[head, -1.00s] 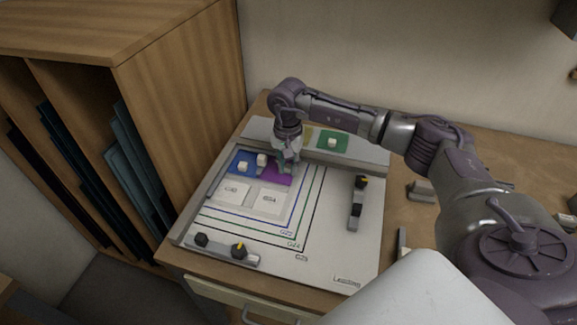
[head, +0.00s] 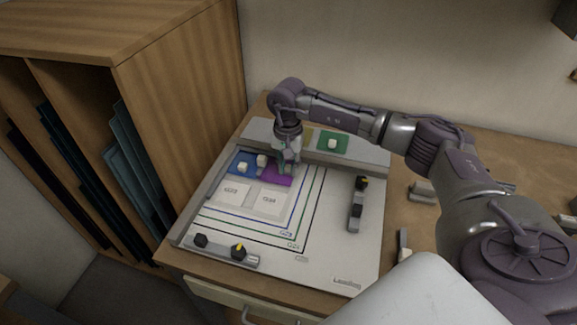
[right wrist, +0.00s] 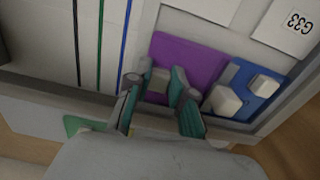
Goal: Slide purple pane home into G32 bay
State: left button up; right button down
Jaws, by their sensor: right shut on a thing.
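The purple pane (head: 277,178) lies on the board at the back left, right of the blue pane (head: 236,158) and behind the white G34 tile (head: 270,199). My right gripper (head: 286,168) is over its right back part. In the right wrist view its fingers (right wrist: 158,84) are shut on a pale block on the purple pane (right wrist: 195,60). A second pale block (right wrist: 223,101) stands where the purple and blue panes meet. I cannot read a G32 label, so its bay is not certain. My left gripper is not in view.
A raised grey rail (head: 345,155) runs along the board's back, with a green pane (head: 333,142) behind it. Black-knobbed clamps stand at the right (head: 357,204) and front (head: 225,250). A wooden rack (head: 180,90) stands left. The board's front right is mostly clear.

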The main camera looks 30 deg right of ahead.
jog(key=shift+w+r, duration=0.1)
jog(key=shift+w, duration=0.05)
jog(key=c, duration=1.3)
grip_release()
jog(key=o, duration=0.4)
jog(key=shift+w, duration=0.1)
jog(key=shift+c, duration=0.2)
jog(key=shift+r+p, duration=1.75)
jog(key=shift+r, duration=1.65)
